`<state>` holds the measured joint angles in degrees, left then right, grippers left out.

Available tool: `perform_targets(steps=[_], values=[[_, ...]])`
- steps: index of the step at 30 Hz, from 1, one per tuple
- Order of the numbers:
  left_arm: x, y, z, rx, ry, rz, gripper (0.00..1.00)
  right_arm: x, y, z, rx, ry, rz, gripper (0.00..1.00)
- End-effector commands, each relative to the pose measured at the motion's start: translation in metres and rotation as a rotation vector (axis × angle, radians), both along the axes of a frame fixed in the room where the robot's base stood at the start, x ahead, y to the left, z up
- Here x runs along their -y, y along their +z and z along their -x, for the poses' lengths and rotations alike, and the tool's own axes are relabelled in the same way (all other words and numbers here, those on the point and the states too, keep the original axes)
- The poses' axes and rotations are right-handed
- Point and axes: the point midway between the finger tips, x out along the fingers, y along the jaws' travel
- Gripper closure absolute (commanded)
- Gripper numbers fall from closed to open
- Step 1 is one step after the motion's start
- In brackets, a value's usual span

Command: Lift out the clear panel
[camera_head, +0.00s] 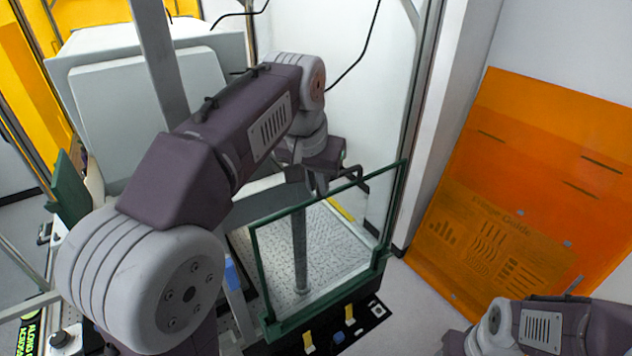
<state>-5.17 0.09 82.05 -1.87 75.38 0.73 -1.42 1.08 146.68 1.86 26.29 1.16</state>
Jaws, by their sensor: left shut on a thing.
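The clear panel (322,197) is a see-through sheet in a dark green frame, standing upright at the front of the enclosure. Its lower edge is at the green bottom rail (325,310); I cannot tell whether it is seated there. My left gripper (343,180) reaches over from behind the arm and is shut on the panel at its top edge, right of the middle. The exact contact is small and partly hidden. My right arm shows only in the lower right corner, and its gripper is out of view.
A perforated metal plate (325,243) with a metal post (299,240) lies behind the panel. A pale grey boxy instrument (130,85) stands at the left. An orange translucent sheet (560,150) leans at the right. Yellow clips (309,342) sit along the front edge.

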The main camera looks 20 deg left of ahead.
Motion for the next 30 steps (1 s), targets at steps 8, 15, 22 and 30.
perform_targets(steps=[8, 15, 22, 30], values=[[0.0007, -0.0021, -0.0002, -0.004, -0.001, 0.002, 1.0, 0.0, -0.0005, -0.0001, 0.0, 0.0, 0.0, 0.4], [0.0008, -0.0022, -0.0001, -0.004, -0.001, 0.002, 1.0, 0.0, -0.0005, -0.0001, 0.0, 0.0, 0.0, 0.4], [0.0007, -0.0022, -0.0001, -0.004, -0.001, 0.002, 1.0, 0.0, -0.0005, 0.0, 0.0, 0.0, 0.0, 0.4], [0.0007, -0.0016, -0.0003, -0.002, -0.001, 0.002, 1.0, 0.0, -0.0004, 0.0, 0.0, 0.0, 0.0, 0.4]])
